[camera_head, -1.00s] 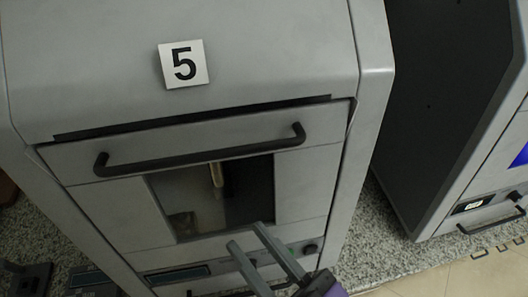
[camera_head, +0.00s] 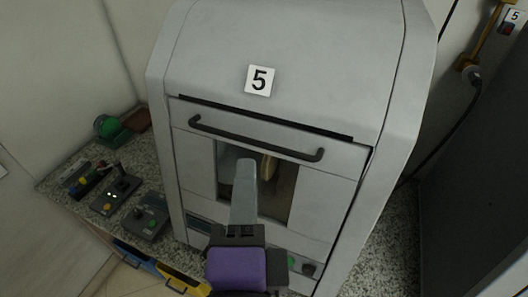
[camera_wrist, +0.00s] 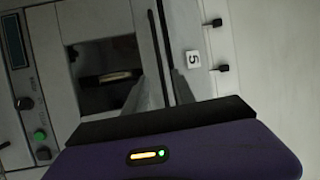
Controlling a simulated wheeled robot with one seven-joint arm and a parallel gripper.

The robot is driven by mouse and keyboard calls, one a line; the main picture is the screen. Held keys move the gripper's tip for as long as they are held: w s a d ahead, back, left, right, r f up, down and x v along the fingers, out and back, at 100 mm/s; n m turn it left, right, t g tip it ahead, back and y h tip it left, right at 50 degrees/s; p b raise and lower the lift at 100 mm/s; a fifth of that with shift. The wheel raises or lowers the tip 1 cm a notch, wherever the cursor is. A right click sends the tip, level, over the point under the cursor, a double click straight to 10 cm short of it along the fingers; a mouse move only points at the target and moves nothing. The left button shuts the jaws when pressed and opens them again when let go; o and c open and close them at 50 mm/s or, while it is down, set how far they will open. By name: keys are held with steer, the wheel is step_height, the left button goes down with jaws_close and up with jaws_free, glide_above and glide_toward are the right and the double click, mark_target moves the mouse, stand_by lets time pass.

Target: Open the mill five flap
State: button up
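Mill 5 is a grey cabinet marked with a white "5" label (camera_head: 259,80); the label also shows sideways in the wrist view (camera_wrist: 193,59). Its front flap (camera_head: 330,162) is shut, with a dark bar handle (camera_head: 255,138) across it and a small window (camera_head: 281,193) below. My gripper (camera_head: 245,165) is in front of the flap, its fingertips appearing just below the handle in the head view. In the wrist view my gripper (camera_wrist: 161,72) shows two grey fingers with a gap between them, so it looks open and empty. Contact with the handle cannot be told.
Small control boxes (camera_head: 118,193) and a green round object (camera_head: 107,126) sit on the speckled counter at left. A dark cabinet (camera_head: 480,190) stands at right, with a cable (camera_head: 455,135) on the wall. Buttons (camera_wrist: 40,135) sit on the mill's lower panel.

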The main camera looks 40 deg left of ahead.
mark_target(250, 143)
steer(key=b+x, duration=0.3)
steer(key=x, duration=0.3)
steer(key=shift+w+a, duration=0.1)
steer(key=shift+w, duration=0.05)
steer(key=shift+w+a, duration=0.4)
steer(key=shift+w, duration=0.15)
steer(key=shift+c, duration=0.2)
jaws_close()
steer(key=shift+f, duration=0.1)
stand_by(0.9)
